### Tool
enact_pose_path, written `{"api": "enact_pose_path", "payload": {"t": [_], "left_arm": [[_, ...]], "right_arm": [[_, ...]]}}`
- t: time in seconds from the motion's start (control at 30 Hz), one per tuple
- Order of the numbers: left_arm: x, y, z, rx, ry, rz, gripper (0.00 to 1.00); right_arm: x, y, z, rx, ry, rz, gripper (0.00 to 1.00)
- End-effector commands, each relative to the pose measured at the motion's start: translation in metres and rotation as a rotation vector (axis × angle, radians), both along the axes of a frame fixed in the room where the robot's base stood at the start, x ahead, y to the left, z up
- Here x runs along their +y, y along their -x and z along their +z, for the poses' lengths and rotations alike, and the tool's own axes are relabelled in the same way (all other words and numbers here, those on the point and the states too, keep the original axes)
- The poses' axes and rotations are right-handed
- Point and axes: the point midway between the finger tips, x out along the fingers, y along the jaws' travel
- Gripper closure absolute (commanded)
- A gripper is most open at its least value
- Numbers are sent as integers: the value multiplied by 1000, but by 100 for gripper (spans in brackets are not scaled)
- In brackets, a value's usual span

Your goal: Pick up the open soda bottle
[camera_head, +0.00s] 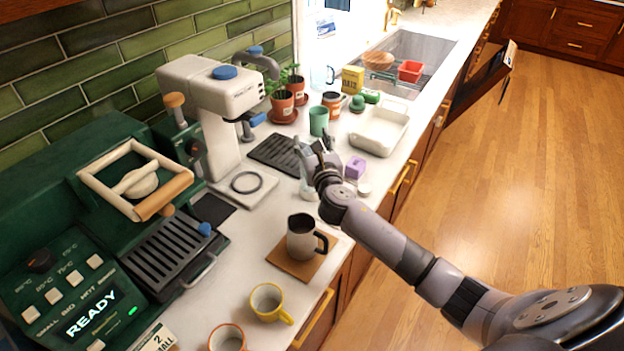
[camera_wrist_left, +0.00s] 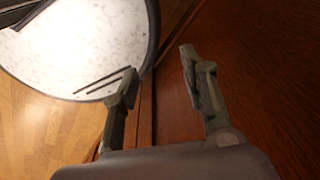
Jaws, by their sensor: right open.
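My right gripper (camera_head: 313,147) is over the counter, right of the dark drip tray, with its fingers apart. A pale, see-through object (camera_head: 307,190) stands just below and beside it, partly hidden by the gripper. It may be the soda bottle, but it is too small and covered to tell, and I see no label or open neck. No other thing in view is clearly a soda bottle. My left gripper (camera_wrist_left: 159,62) shows only in the left wrist view, open with nothing visible between its fingers, in front of a reddish-brown wooden panel (camera_wrist_left: 255,70).
A purple block (camera_head: 355,167) and a small white round item (camera_head: 364,188) lie right of the right gripper. A green cup (camera_head: 318,121) and a white dish (camera_head: 379,131) stand behind it. The coffee machine (camera_head: 212,85) is left.

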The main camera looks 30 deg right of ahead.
Motion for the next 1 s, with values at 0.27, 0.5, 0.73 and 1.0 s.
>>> {"api": "enact_pose_path", "payload": {"t": [0.27, 0.5, 0.73, 1.0], "left_arm": [[0, 0, 0, 0, 0, 1, 60], [0, 0, 0, -1, 0, 1, 60], [0, 0, 1, -1, 0, 0, 60], [-1, 0, 1, -1, 1, 0, 60]], "right_arm": [[-1, -4, -1, 0, -1, 1, 48], [-1, -3, 0, 0, -1, 1, 63], [-1, -3, 0, 0, -1, 1, 78], [0, -3, -1, 1, -1, 1, 96]]}}
